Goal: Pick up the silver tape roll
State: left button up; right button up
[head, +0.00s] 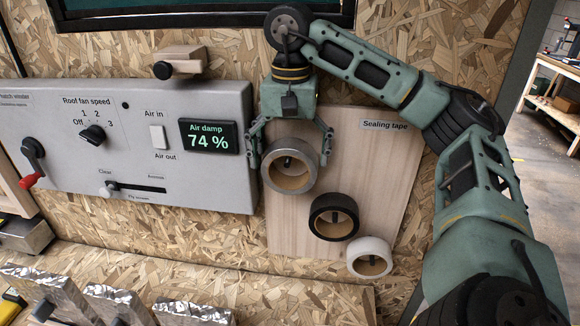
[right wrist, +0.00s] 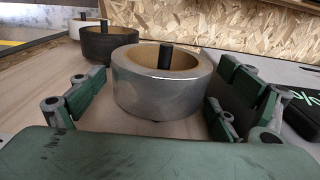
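The silver tape roll (head: 290,167) hangs on a peg at the top of the wooden "Sealing tape" board (head: 387,180). It is also large in the middle of the right wrist view (right wrist: 165,85). My right gripper (head: 290,160) is open, with its fingers on either side of the roll. In the right wrist view my right gripper's fingers (right wrist: 160,105) stand apart from the roll, with a gap on both sides. A black roll (head: 334,217) and a white roll (head: 370,257) hang lower on the board. My left gripper is not in view.
A grey control panel (head: 225,185) with knobs, a slider and an "Air damp 74 %" display (head: 208,137) is just left of the board. A small wooden block (head: 181,60) juts out above it. Foil-wrapped blocks (head: 195,312) stand at the lower left.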

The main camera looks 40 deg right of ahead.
jog(key=c, duration=0.7)
jog(key=shift+o, duration=0.2)
